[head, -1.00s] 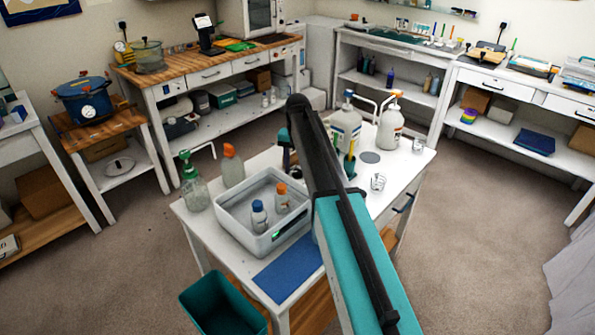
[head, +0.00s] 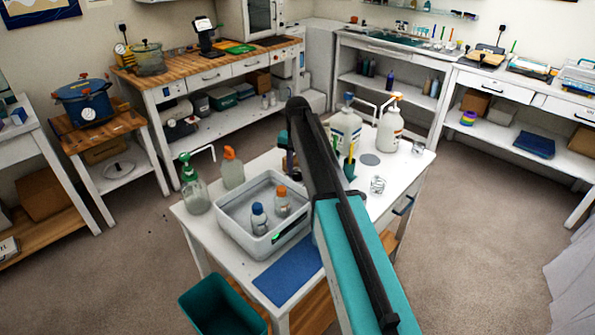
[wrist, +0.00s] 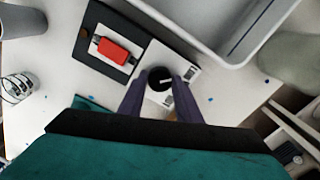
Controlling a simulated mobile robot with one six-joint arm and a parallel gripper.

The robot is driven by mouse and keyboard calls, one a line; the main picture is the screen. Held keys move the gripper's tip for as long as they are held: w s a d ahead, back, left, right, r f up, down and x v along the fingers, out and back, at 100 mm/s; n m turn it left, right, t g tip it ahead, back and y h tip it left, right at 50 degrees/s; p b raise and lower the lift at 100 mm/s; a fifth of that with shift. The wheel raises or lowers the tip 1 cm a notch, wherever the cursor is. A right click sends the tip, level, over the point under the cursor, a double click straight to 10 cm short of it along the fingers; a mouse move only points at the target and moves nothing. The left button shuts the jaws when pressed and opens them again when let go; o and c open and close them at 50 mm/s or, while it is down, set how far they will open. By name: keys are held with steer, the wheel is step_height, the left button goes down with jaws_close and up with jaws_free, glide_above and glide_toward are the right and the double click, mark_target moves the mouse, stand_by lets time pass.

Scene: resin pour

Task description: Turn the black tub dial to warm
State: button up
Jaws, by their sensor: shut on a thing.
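The black tub dial (wrist: 159,80) is a round knob with a white pointer line, on a pale panel beside the tub in the wrist view. The pointer lies roughly towards picture right. Small labels (wrist: 193,73) sit around the knob, too small to read. My gripper (wrist: 160,88) is shut on the dial, with one dark purple finger on each side. The pale grey tub (wrist: 210,38) shows at the upper right there. In the head view the tub (head: 233,238) stands on the white table holding two bottles, and my arm hides the dial.
A red block on a dark plate (wrist: 112,50) lies left of the dial. A clear cup (wrist: 17,88) stands farther left. On the table, large bottles (head: 388,130) stand behind my arm, a green-topped bottle (head: 193,190) at left, and a blue mat (head: 287,276) lies in front.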

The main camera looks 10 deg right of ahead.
mark_target(297, 174)
steer(key=m, duration=0.4)
steer(key=shift+r+p, duration=0.1)
steer(key=shift+p, duration=0.2)
steer(key=m, duration=0.5)
stand_by(0.4)
steer(key=o, duration=1.1)
steer(key=shift+c, duration=0.2)
step_height(297, 174, up, 14)
steer(key=b, duration=0.2)
